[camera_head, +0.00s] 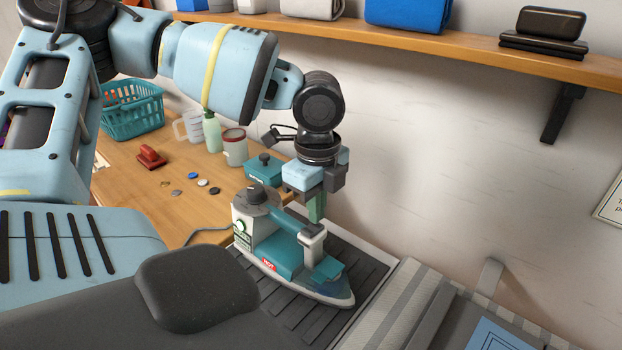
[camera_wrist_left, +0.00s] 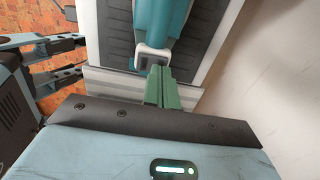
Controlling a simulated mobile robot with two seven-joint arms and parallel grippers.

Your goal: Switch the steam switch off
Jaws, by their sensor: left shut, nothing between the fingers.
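A steam iron (camera_head: 283,252) with a white and teal body and a dark knob on top sits on a dark ribbed rest. A red "HOT" label shows on its side. In the left wrist view the iron (camera_wrist_left: 160,15) shows at the top, with a pale end piece near my fingertips. My left gripper (camera_head: 316,218) is shut and empty, its green fingers pointing down just above the iron's handle end. The fingertips (camera_wrist_left: 158,72) are close to the pale piece; I cannot tell whether they touch. I cannot make out which part is the steam switch or its position.
The wooden table (camera_head: 140,190) holds a teal basket (camera_head: 130,108), a green bottle (camera_head: 212,132), a mug (camera_head: 235,147), a red stamp (camera_head: 150,157) and a teal box (camera_head: 263,170). A wall shelf (camera_head: 440,48) runs above. A striped cloth surface (camera_head: 400,300) lies right of the rest.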

